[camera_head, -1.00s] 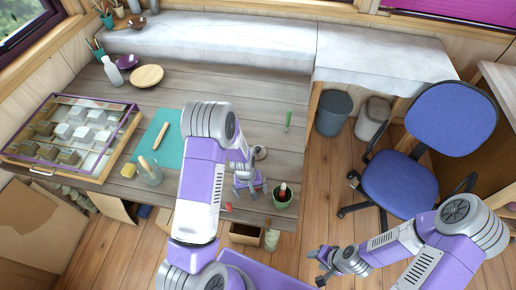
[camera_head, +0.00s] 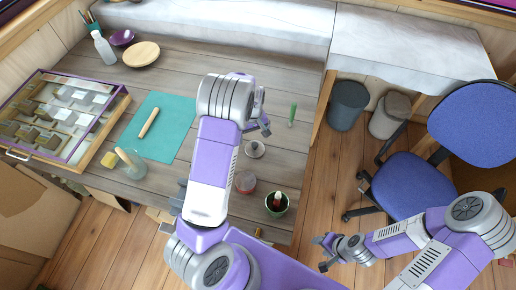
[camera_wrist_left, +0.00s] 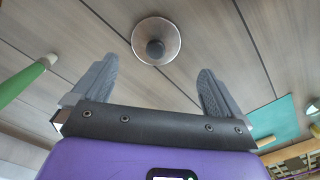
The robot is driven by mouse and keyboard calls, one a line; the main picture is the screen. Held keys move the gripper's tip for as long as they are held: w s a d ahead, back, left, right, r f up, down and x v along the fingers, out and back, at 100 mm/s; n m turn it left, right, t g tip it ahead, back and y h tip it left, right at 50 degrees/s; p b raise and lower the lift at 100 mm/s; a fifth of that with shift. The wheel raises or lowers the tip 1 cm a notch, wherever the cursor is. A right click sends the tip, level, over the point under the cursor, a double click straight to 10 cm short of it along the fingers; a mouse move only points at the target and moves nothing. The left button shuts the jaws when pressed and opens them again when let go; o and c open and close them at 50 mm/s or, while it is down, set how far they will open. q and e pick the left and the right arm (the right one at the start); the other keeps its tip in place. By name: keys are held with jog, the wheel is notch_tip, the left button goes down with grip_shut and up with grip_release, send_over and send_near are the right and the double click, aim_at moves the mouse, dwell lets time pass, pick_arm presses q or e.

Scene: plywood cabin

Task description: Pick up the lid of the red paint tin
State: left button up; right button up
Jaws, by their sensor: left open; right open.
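The lid (camera_head: 254,149) is a small pale disc with a dark knob, lying on the grey plank table. It also shows in the left wrist view (camera_wrist_left: 172,48), ahead of the fingers and roughly centred between them. The red paint tin (camera_head: 245,182) stands just in front of the lid, partly behind my left arm. My left gripper (camera_head: 263,126) is open and empty, just beyond the lid, not touching it. Its two spread fingers show in the wrist view (camera_wrist_left: 156,72). My right gripper (camera_head: 325,253) is open and empty, over the floor off the table's front right.
A green pot (camera_head: 277,204) stands at the table's front right corner. A green-handled tool (camera_head: 292,115) lies right of my left gripper. A teal mat (camera_head: 165,128), glass jar (camera_head: 132,165) and purple-framed case (camera_head: 62,117) are to the left. A blue chair (camera_head: 405,185) stands right.

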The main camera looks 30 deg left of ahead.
aim_at(255, 145)
pick_arm(q)
jog(key=shift+w+f, duration=0.3)
jog(key=shift+f, duration=0.6)
jog(key=f, duration=0.3)
jog(key=f+b, duration=0.1)
jog(key=f, duration=0.2)
jog(key=shift+d+f, duration=0.2)
jog(key=shift+f, duration=0.2)
jog(key=shift+c, duration=0.2)
jog(key=shift+r, duration=0.1)
jog(key=c, duration=0.8)
